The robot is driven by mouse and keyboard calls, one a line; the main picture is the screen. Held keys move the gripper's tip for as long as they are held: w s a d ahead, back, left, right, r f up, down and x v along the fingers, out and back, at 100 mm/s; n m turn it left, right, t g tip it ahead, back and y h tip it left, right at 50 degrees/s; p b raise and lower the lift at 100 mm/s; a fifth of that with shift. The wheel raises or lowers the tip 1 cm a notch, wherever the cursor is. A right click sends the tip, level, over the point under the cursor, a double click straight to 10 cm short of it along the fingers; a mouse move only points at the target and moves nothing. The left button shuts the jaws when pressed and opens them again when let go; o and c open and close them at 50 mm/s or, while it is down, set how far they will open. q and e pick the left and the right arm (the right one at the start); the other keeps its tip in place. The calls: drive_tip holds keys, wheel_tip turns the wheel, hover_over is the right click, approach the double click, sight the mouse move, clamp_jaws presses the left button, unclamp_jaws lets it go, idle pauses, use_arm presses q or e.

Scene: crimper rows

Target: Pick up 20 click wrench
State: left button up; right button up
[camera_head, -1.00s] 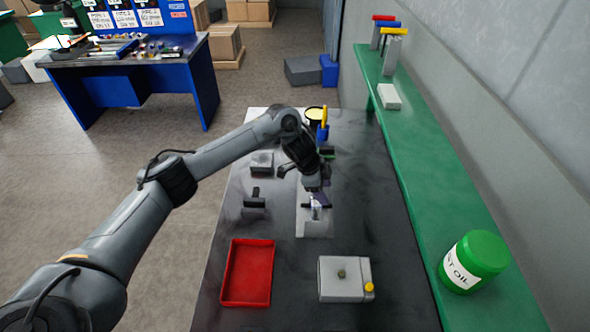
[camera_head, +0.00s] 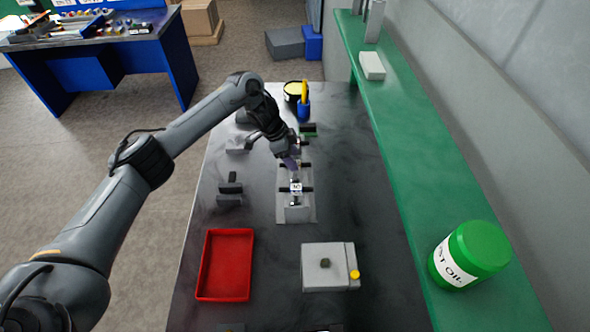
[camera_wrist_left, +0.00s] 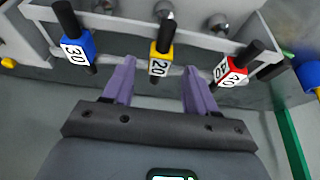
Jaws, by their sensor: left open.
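In the left wrist view, the 20 click wrench (camera_wrist_left: 160,60) has a black handle and a yellow block marked 20. It hangs in a grey rack (camera_wrist_left: 120,22) between a blue wrench marked 30 (camera_wrist_left: 77,50) and a red wrench marked 40 (camera_wrist_left: 232,68). My left gripper (camera_wrist_left: 158,72) is open, its two purple fingers on either side of the yellow wrench in the picture; I cannot tell whether they touch it. In the head view, my left gripper (camera_head: 291,163) is over the far part of the rack (camera_head: 296,213). My right gripper is not in view.
A red tray (camera_head: 226,264) and a grey box with a yellow knob (camera_head: 328,268) stand nearer on the dark table. Dark-handled items (camera_head: 229,189) stand left of the rack. A green shelf (camera_head: 410,130) along the right holds a green oil can (camera_head: 470,254).

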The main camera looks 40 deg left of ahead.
sight(295, 174)
use_arm(q)
drive_tip(key=shift+s+x, duration=0.15)
drive_tip(key=shift+x, duration=0.95)
drive_tip(key=shift+s+x, duration=0.1)
drive_tip(key=shift+x, duration=1)
drive_tip(key=shift+a+f, duration=0.1)
drive_tip(key=shift+a, duration=0.05)
drive_tip(key=shift+c, duration=0.4)
clamp_jaws()
